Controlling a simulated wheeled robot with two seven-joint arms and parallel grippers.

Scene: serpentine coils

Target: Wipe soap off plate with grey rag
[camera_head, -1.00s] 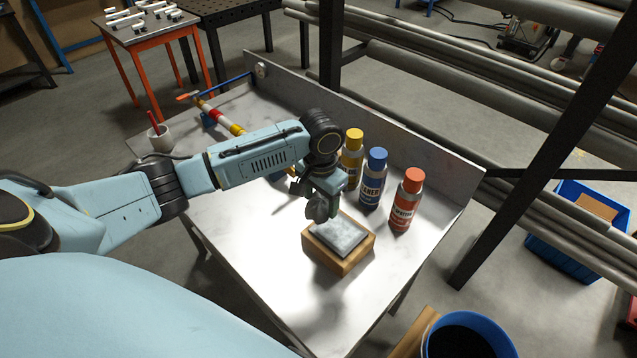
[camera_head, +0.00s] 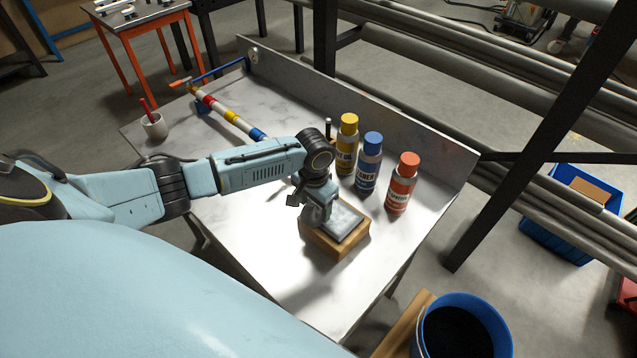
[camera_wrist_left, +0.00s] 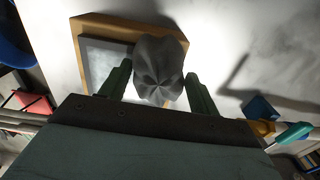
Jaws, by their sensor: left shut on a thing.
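The plate (camera_head: 347,222) is a grey-white square set on a wooden block on the table. It also shows in the left wrist view (camera_wrist_left: 97,62), framed by the wood. My left gripper (camera_head: 317,214) is shut on the grey rag (camera_wrist_left: 159,68), a crumpled bundle between its two green fingers. The rag is over the left part of the plate; whether it touches the surface I cannot tell. The arm hides part of the plate. Soap is hard to make out on the pale surface. My right gripper is not in view.
Yellow (camera_head: 347,145), blue (camera_head: 369,163) and red-orange (camera_head: 402,183) capped bottles stand close behind the block. A banded pipe (camera_head: 226,112) and a white cup (camera_head: 154,127) are at the far left. A blue bucket (camera_head: 463,328) stands beyond the table's right edge. The front of the table is clear.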

